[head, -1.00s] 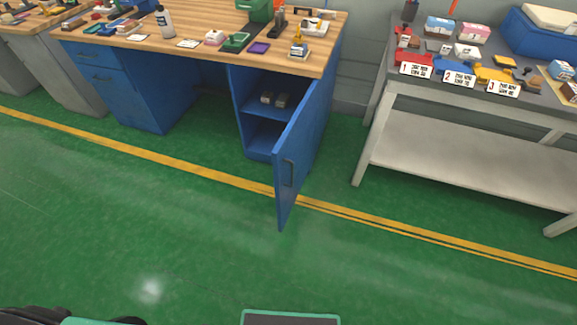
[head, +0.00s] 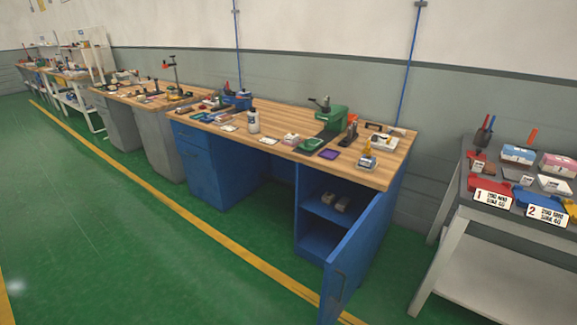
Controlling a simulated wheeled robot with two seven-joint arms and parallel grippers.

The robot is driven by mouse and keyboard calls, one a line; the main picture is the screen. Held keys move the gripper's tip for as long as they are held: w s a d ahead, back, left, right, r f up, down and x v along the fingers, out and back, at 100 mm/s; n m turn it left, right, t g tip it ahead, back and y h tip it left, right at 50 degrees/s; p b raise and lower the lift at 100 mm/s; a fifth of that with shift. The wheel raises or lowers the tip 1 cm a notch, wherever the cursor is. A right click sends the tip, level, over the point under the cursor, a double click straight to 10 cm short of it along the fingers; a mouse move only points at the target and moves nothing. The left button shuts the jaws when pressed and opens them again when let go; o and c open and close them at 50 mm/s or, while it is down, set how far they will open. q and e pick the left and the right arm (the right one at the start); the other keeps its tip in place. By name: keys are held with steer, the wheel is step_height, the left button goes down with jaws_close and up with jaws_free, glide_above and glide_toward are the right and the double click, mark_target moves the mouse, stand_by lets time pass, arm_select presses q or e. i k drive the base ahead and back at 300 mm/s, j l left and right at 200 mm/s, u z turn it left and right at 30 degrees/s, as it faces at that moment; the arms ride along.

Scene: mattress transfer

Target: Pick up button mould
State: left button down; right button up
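No object can be clearly told as the button mould at this distance. Two small grey blocks sit side by side on the shelf inside the blue cabinet; the left one (head: 328,198) and the right one (head: 342,203) are too small to identify. A green machine (head: 335,117) stands on the wooden bench top (head: 275,124) above, with small items around it. Neither of my grippers is in view.
The blue cabinet door (head: 345,262) stands open, jutting out over the green floor. A grey table (head: 455,205) with red and blue trays and numbered signs stands at the right. More benches recede to the left. The floor (head: 110,235) in front is clear.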

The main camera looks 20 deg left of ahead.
mark_target(254, 121)
steer(key=i+j, duration=0.25)
steer(key=j, duration=0.2)
steer(key=i+j, duration=0.25)
steer(key=j, duration=0.15)
steer(key=i+j, duration=0.25)
steer(key=j, duration=0.2)
steer(key=i+j, duration=0.25)
steer(key=j, duration=0.2)
steer(key=k+u, duration=0.05)
